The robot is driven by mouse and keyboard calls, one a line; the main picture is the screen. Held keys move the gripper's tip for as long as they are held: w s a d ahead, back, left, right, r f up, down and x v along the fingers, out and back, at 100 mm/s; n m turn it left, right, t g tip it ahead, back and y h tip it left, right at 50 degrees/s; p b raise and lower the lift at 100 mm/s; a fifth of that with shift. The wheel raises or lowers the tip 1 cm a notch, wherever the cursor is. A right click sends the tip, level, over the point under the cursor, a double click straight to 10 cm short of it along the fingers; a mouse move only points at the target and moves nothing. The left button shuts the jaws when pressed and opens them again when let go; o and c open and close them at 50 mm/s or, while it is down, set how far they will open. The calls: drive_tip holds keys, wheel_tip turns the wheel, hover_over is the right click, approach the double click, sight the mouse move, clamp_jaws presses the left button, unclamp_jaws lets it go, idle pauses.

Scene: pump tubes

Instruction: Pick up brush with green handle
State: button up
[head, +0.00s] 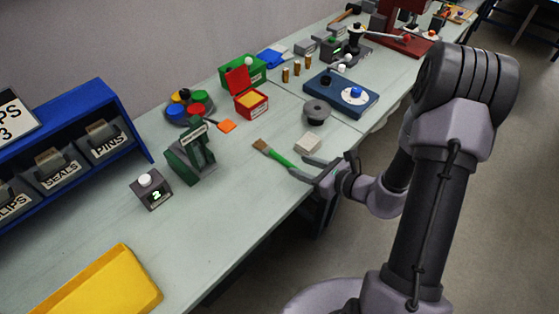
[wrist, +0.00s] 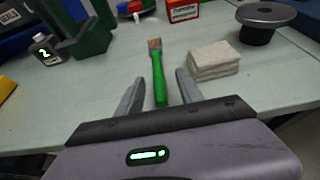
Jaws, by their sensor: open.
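The brush with the green handle (head: 280,158) lies on the workbench (head: 230,230), its tan bristles pointing away from my gripper. In the wrist view the brush (wrist: 160,84) lies lengthwise ahead, and the near part of its handle reaches between my fingers. My gripper (head: 307,169) is open at the bench's front edge, one finger on each side of the handle. In the wrist view the fingertips of my gripper (wrist: 160,76) stand apart with clear space on both sides of the handle. I cannot tell the exact height of the fingers above the bench.
A stack of pale pads (wrist: 212,60) sits close to the right finger. A grey spool (head: 316,112) stands behind it. A green device (head: 190,155) and a small counter (head: 152,190) are at left. A yellow tray (head: 100,285) lies front left. The bench between is clear.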

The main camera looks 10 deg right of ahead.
sight(287, 162)
drive_tip(key=b+x, duration=0.1)
drive_tip(key=x, duration=0.3)
drive_tip(key=shift+w+a+f, duration=0.1)
drive_tip(key=shift+a, duration=0.3)
clamp_jaws()
drive_tip(key=shift+r, duration=0.55)
wheel_tip(287, 162, up, 3)
drive_tip(key=shift+f+p, duration=0.15)
drive_tip(key=shift+p, duration=0.8)
drive_tip(key=s, duration=0.5)
drive_tip(key=s+d+p, duration=0.1)
drive_tip(key=s, duration=0.2)
drive_tip(key=shift+r, duration=0.35)
drive_tip(key=s+p, duration=0.8)
drive_tip(key=shift+d+r, duration=0.25)
drive_tip(key=shift+d, duration=0.1)
